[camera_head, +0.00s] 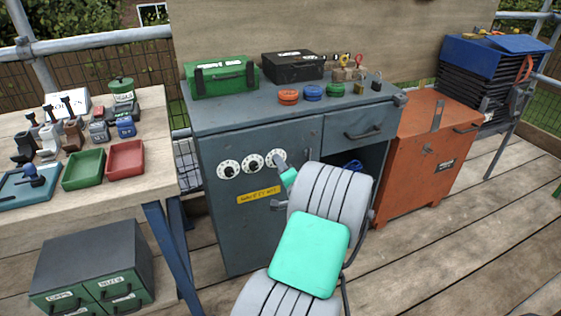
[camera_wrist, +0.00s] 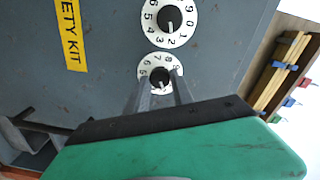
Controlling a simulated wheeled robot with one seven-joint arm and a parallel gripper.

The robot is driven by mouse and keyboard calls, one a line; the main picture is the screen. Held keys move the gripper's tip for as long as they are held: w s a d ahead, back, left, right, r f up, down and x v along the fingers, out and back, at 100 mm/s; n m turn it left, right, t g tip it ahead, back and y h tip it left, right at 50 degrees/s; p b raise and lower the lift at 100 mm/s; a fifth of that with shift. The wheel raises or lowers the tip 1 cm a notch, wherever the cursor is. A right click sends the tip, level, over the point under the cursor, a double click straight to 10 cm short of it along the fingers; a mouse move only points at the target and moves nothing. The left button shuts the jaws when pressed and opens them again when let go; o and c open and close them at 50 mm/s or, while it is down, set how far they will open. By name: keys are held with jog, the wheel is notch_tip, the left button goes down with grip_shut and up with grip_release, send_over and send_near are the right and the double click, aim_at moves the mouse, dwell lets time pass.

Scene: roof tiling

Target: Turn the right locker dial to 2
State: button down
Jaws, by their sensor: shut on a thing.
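The right locker dial (camera_head: 275,155) is a white disc with black digits and a dark knob, the rightmost of three on the grey locker (camera_head: 235,235). My gripper (camera_head: 281,165) is at this dial, coming from the lower right and hiding part of it. In the wrist view, the right dial (camera_wrist: 158,64) shows between my gripper's fingers (camera_wrist: 161,88), which are shut on its dark knob. The fingers cover its lower part, so I cannot tell which digit it points to.
The left dial (camera_head: 228,169) is on the same door, above a yellow label (camera_head: 258,195). Green (camera_head: 222,77) and black (camera_head: 293,66) cases and several small items stand on top. An orange cabinet (camera_head: 425,150) is to the right. A wooden table (camera_head: 150,110) is to the left.

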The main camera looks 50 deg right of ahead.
jog(key=shift+m+p, duration=0.55)
jog(key=shift+m, duration=0.55)
jog(key=c, duration=1.1)
grip_release()
jog(key=v, duration=0.7)
jog(key=shift+s+p, duration=0.4)
jog(key=shift+s+a, duration=0.1)
